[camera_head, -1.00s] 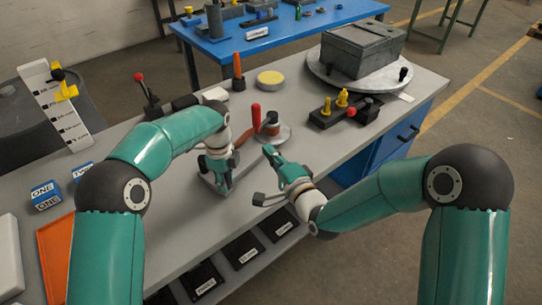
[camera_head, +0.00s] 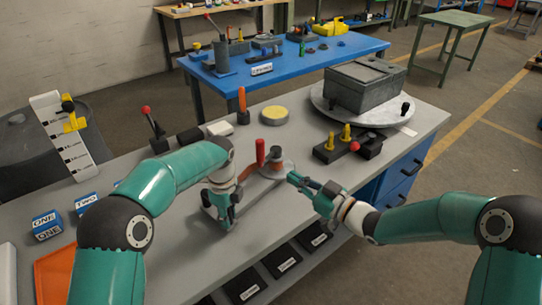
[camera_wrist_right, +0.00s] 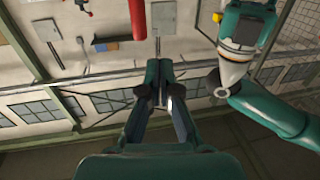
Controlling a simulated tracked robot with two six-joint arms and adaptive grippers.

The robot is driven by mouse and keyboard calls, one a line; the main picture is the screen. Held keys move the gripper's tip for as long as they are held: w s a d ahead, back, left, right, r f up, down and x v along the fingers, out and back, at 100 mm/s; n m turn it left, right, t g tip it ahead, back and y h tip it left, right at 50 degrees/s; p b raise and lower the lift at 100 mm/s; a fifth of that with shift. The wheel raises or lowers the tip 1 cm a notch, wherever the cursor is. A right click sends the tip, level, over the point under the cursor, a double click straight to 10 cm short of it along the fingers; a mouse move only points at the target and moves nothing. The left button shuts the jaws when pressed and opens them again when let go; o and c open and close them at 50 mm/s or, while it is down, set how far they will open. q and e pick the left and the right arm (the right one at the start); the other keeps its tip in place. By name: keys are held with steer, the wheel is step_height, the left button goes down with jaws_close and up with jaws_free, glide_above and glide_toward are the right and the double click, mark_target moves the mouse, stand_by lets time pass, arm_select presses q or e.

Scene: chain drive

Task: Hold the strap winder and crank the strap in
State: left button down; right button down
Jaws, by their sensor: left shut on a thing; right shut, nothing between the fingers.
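The strap winder has a round drum (camera_head: 277,168) with an orange-brown strap and an upright red crank handle (camera_head: 260,152). It stands on the grey bench, and its grey frame reaches left to my left gripper. My left gripper (camera_head: 226,214) is shut on the winder's frame; its fingers hide the gripped part. My right gripper (camera_head: 292,178) is shut and empty, just right of and in front of the drum, apart from the red handle. In the right wrist view, the shut right fingertips (camera_wrist_right: 159,70) lie below the red handle (camera_wrist_right: 138,20), and my left gripper (camera_wrist_right: 245,30) is at the upper right.
A black block with yellow pegs (camera_head: 347,140) and a grey box (camera_head: 365,83) on a round turntable stand right. A yellow disc (camera_head: 275,115) and an orange upright tool (camera_head: 243,105) stand behind the winder. Blue-labelled boxes (camera_head: 47,226) and an orange tray (camera_head: 55,270) lie left.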

steer(key=d, duration=0.3)
steer(key=m+h, duration=0.1)
glide_toward(263, 151)
steer(key=shift+t, duration=0.4)
steer(key=x, duration=0.7)
steer(key=shift+w+f, duration=0.15)
steer(key=shift+f, duration=0.25)
steer(key=shift+a, duration=0.15)
steer(key=shift+w+a+r+m+t+h, duration=0.1)
steer(key=shift+a+m+t+h, duration=0.2)
steer(key=shift+h, duration=0.1)
steer(key=shift+a+h, duration=0.1)
steer(key=shift+h, duration=0.2)
